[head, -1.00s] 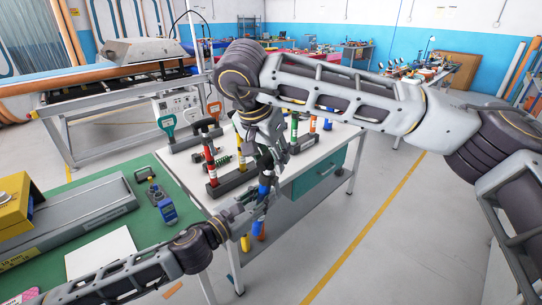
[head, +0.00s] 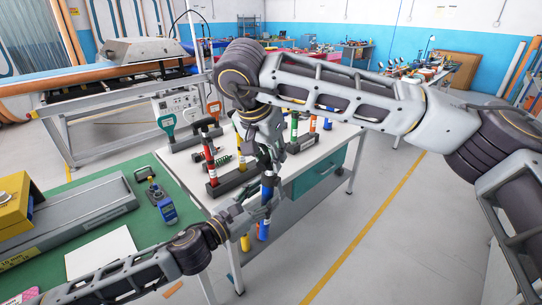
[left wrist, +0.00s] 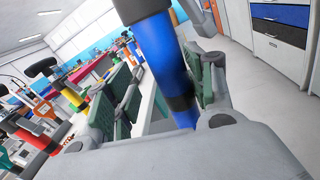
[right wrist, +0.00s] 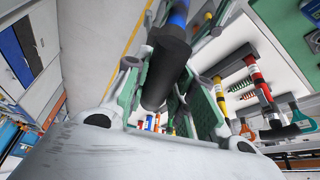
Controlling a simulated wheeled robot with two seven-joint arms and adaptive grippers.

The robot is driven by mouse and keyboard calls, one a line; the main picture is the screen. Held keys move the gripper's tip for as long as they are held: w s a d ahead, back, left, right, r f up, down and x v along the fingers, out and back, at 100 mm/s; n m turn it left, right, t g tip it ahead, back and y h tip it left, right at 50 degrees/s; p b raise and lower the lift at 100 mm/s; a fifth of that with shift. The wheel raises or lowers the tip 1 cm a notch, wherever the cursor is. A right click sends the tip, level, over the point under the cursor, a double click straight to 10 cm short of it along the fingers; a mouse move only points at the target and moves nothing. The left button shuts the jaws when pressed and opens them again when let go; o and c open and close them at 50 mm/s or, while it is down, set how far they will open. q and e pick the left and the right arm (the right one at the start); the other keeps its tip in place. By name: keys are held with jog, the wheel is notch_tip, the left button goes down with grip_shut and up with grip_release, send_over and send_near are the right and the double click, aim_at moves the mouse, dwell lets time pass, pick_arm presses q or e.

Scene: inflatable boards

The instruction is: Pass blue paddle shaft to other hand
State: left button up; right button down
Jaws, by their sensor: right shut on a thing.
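The blue paddle shaft (head: 268,188) hangs roughly upright in front of the white table, with a dark grip at its upper end. My right gripper (head: 268,158) is shut on that dark upper end, which also shows between its green pads in the right wrist view (right wrist: 166,68). My left gripper (head: 262,211) is lower down at the shaft. In the left wrist view the blue tube (left wrist: 172,65) stands between the open green-padded fingers, close to the right-hand one, with a gap on the left. Whether it touches a pad is unclear.
The white table (head: 335,139) holds racks with red, yellow and green shafts (head: 209,155) just behind the grippers. A green table (head: 150,238) with a blue device (head: 168,212) lies to the left. Floor at right is clear.

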pick_arm(q)
jog(key=v, duration=1.1)
jog(key=shift+a, duration=0.2)
dwell(1.1)
jog(key=shift+s, duration=0.2)
dwell(0.4)
